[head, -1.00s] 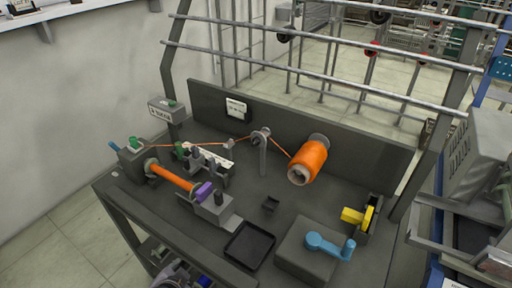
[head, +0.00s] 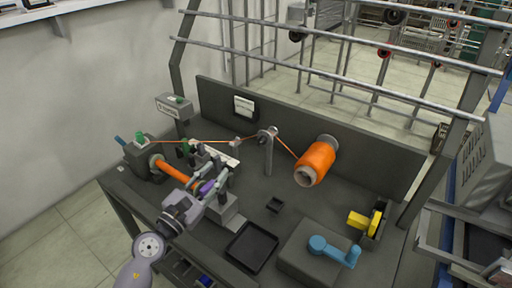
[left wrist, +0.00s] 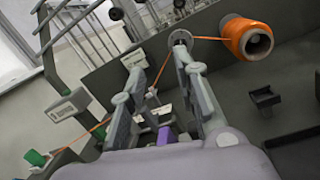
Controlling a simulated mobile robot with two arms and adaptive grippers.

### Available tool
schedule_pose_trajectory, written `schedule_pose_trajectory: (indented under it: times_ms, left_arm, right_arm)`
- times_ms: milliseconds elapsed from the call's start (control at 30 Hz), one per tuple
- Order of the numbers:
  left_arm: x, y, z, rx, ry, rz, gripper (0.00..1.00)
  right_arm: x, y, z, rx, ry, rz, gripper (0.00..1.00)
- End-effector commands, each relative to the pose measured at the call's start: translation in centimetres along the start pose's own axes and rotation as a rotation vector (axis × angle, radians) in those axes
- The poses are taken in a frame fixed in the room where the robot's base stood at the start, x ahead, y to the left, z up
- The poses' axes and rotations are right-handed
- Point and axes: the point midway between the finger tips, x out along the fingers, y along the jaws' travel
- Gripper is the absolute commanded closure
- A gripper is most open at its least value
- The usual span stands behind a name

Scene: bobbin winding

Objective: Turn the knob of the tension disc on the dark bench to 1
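The tension disc (head: 268,136) is a grey round part on an upright post on the dark bench (head: 285,228). An orange thread runs through it; its knob setting is too small to read. In the left wrist view the disc (left wrist: 181,38) shows beyond the fingers. My left gripper (head: 213,172) is over the winding side of the bench, left of the disc and apart from it. Its fingers are spread with no object between them, also in the left wrist view (left wrist: 158,72). My right gripper is not in view.
The orange winding shaft (head: 175,173) is on the left, partly behind my gripper. A black tray (head: 252,247), a blue crank (head: 333,251) and a yellow part (head: 358,221) are at the front. The centre is fairly clear.

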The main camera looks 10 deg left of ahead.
Motion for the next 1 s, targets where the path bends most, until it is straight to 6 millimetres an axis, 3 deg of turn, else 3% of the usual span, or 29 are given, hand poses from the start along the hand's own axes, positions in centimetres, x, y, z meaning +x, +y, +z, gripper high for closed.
schedule_pose_trajectory:
  times_ms: [133,367,1000]
  left_arm:
    - [0.4,-1.2,-2.0,0.204,0.066,-0.099,0.72]
    - [2.2,-1.6,-2.5,0.243,0.080,-0.119,0.72]
    - [15.2,-3.1,-3.7,0.239,0.077,-0.119,0.72]
  right_arm:
    - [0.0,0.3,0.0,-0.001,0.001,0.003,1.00]
    - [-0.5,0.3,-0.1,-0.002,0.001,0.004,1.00]
    - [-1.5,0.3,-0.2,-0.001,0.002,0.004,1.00]
